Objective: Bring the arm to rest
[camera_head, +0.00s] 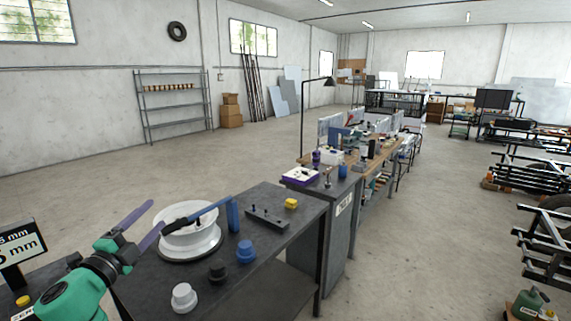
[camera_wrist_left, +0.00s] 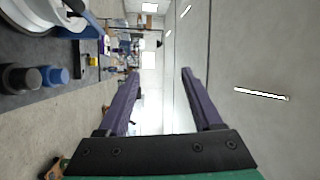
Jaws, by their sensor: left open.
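My left gripper (camera_head: 143,226) shows in the head view at the lower left, with a green body and two purple fingers. It is open, with its fingers spread apart and nothing between them. It is above the left part of the dark workbench (camera_head: 268,262), close to a white round dish (camera_head: 195,243). In the left wrist view my left gripper (camera_wrist_left: 158,85) has both purple fingers apart, with only the room behind them. My right gripper does not show in either view.
On the bench are a white knob (camera_head: 184,298), a black knob (camera_head: 217,272), a blue knob (camera_head: 246,252), a blue lever (camera_head: 232,213), a dark block (camera_head: 267,219) and a yellow piece (camera_head: 291,203). A sign (camera_head: 20,243) stands at the left. Open floor lies beyond.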

